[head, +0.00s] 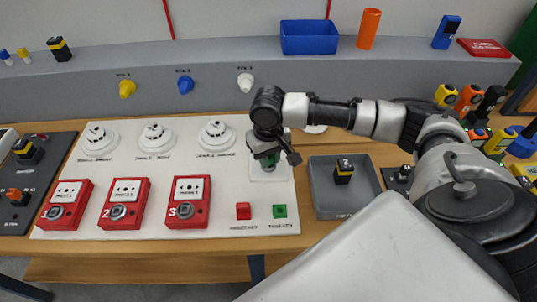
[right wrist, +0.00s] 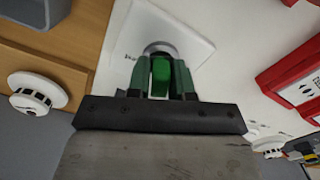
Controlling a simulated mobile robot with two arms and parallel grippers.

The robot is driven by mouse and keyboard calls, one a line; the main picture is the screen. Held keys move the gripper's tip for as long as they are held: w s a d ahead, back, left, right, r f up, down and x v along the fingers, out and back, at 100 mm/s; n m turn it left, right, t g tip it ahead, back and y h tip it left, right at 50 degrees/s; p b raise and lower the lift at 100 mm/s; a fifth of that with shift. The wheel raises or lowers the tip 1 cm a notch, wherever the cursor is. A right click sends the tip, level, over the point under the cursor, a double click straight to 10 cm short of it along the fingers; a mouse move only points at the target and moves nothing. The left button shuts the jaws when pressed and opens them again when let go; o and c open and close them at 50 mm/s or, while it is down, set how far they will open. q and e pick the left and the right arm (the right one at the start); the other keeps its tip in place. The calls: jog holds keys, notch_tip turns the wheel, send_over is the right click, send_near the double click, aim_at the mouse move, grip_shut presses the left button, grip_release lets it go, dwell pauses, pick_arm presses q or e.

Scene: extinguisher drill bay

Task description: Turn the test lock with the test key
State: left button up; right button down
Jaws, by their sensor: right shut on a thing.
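My right gripper (head: 270,160) is over the white plate at the right end of the panel, pointing down. It is shut on a green piece, which I take for the test key (right wrist: 160,78), held between its two fingers in the right wrist view. The key's far end meets a round grey lock (right wrist: 158,47) on a white square plate (right wrist: 190,35). In the head view the gripper mostly hides the lock, and a bit of green (head: 268,163) shows between the fingers. How far the key sits in the lock, and its turn angle, cannot be told. My left gripper is not in view.
A grey tray (head: 326,205) with a black-and-yellow piece (head: 344,170) stands just right of the panel. A blue bin (head: 309,37) is on the back ledge.

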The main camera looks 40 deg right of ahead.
jog(key=shift+r+n+p, duration=0.1)
jog(key=shift+n+p, duration=0.55)
jog(key=shift+n, duration=0.05)
jog(key=shift+n+p, duration=0.3)
jog(key=shift+n, duration=0.1)
jog(key=shift+n+p, duration=0.7)
jog(key=shift+n+p, duration=0.3)
jog(key=shift+n, duration=0.1)
jog(key=shift+n+p, duration=0.75)
jog(key=shift+n, duration=0.15)
